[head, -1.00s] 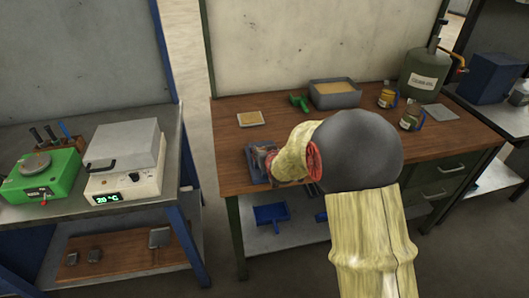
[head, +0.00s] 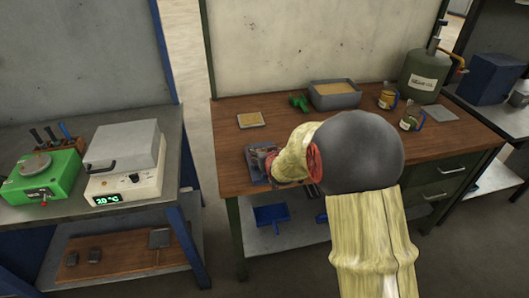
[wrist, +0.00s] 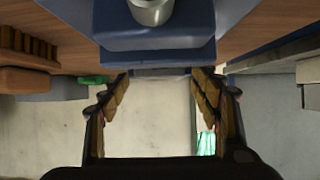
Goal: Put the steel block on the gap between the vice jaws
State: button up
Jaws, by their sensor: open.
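The blue vice (head: 256,177) sits at the left front of the wooden workbench, partly hidden by my arm. In the wrist view its blue body (wrist: 155,55) fills the top middle, with a round metal part (wrist: 151,10) on it. My gripper (wrist: 160,76) is open, its two fingers apart just in front of the vice. A grey strip (wrist: 160,71) shows between the fingertips; I cannot tell whether it is the steel block or part of the vice. In the head view my gripper (head: 266,162) is at the vice and hides the jaw gap.
A small tray (head: 250,120), a green object (head: 298,103), a grey sand bin (head: 334,95) and jars (head: 388,97) stand behind on the bench. A hot plate (head: 125,185) and a green device (head: 42,180) stand on the left table. Dark blocks (head: 96,255) lie on its lower shelf.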

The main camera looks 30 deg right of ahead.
jog(key=s+a+r+n+g+y+p, duration=0.1)
jog(key=s+a+r, duration=0.55)
jog(key=s, duration=0.25)
jog(key=s+a+r+g+y+p, duration=0.1)
jog(key=s+a+r+p, duration=0.1)
jog(key=s+a+r, duration=0.5)
jog(key=s+a+r+n+g, duration=0.1)
jog(key=s+a+r+g, duration=0.1)
jog(key=s, duration=0.9)
jog(key=s+a+r+n+g+y, duration=0.1)
jog(key=s+a, duration=0.3)
jog(key=s, duration=0.7)
jog(key=shift+r+g, duration=0.6)
jog(key=shift+r, duration=0.25)
jog(key=shift+d, duration=0.1)
